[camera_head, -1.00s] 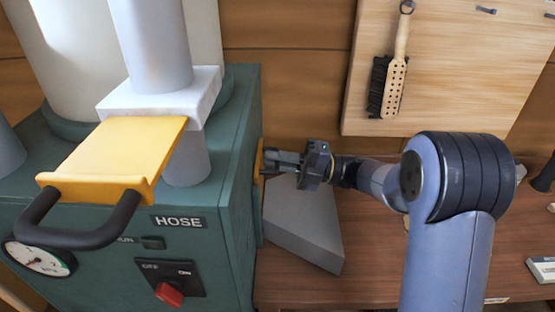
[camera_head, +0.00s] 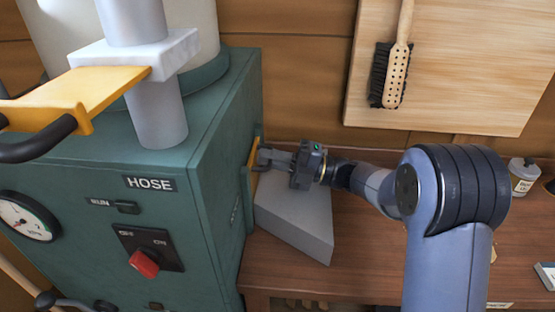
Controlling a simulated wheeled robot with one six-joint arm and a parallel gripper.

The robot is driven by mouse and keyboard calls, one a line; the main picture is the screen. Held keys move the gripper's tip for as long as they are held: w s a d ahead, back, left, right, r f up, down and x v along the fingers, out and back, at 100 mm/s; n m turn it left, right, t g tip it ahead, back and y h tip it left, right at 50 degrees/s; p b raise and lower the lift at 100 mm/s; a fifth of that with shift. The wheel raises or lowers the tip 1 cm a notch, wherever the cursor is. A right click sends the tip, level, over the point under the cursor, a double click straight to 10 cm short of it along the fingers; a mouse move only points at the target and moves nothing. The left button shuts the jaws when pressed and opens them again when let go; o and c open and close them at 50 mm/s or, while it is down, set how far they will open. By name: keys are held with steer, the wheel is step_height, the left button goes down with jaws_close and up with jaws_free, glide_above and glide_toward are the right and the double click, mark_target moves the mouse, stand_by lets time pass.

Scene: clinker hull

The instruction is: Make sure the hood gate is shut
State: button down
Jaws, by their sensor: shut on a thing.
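A green machine (camera_head: 205,160) fills the left side. On its right side face is a narrow yellow part (camera_head: 250,176), seen nearly edge-on, perhaps the hood gate's handle or plate. My gripper (camera_head: 268,157) is shut on this yellow part from the right; the fingertips are partly hidden. A small label (camera_head: 236,212) on that face is too slanted to read. How far the gate is in or out cannot be told. Another yellow plate (camera_head: 75,95) with a black handle (camera_head: 40,142) sticks out of a white block (camera_head: 135,52) above the HOSE label (camera_head: 150,184).
A grey wedge-shaped block (camera_head: 300,218) lies on the wooden bench (camera_head: 375,265) just below my gripper. A brush (camera_head: 390,75) hangs on a wooden board (camera_head: 460,70) behind. A red knob (camera_head: 144,263) and a gauge (camera_head: 27,216) are on the machine's front. A bottle (camera_head: 522,176) stands far right.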

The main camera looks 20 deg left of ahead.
steer(key=c, duration=1.6)
jaws_free()
steer(key=shift+r, duration=0.1)
